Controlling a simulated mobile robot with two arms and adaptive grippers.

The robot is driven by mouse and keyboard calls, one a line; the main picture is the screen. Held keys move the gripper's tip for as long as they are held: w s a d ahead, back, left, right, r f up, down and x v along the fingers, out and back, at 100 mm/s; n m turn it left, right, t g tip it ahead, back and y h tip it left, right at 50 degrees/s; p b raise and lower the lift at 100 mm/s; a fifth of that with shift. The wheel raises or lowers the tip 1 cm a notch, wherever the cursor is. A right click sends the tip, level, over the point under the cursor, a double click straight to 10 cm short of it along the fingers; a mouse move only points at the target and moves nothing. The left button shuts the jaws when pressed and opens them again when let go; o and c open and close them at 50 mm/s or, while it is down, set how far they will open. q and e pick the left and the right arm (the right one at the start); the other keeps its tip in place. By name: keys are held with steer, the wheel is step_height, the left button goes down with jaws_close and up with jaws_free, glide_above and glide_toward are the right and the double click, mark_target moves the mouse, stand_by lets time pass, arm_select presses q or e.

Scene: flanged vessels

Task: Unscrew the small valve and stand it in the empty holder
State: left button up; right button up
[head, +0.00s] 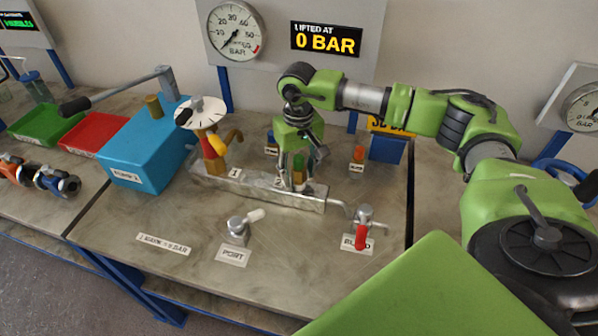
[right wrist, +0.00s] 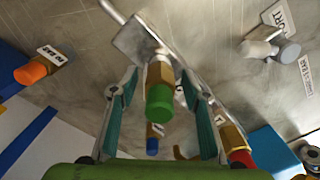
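A small brass valve with a green cap (head: 299,163) stands upright on the metal manifold block (head: 262,192), near the label 2. In the right wrist view the green-capped valve (right wrist: 159,92) lies between the two fingers of my right gripper (right wrist: 161,84). A gap shows on each side of it, so the gripper is open around it. In the head view my right gripper (head: 298,174) points down over the block. A red-capped brass valve (head: 213,147) stands at the block's left end under a white disc. I cannot make out an empty holder. My left gripper is not in view.
An orange-capped piece (head: 358,155) and a blue-capped piece (head: 271,140) stand behind the block. A blue pump box (head: 145,150) with a long lever is at left. The port fitting (head: 238,230) and red-handled bleed valve (head: 361,235) are in front. The display reads 0 BAR.

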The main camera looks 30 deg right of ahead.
steer(key=shift+r, duration=0.1)
step_height(320, 180, up, 12)
steer(key=shift+f, duration=0.1)
stand_by(0.5)
steer(key=shift+c, duration=0.4)
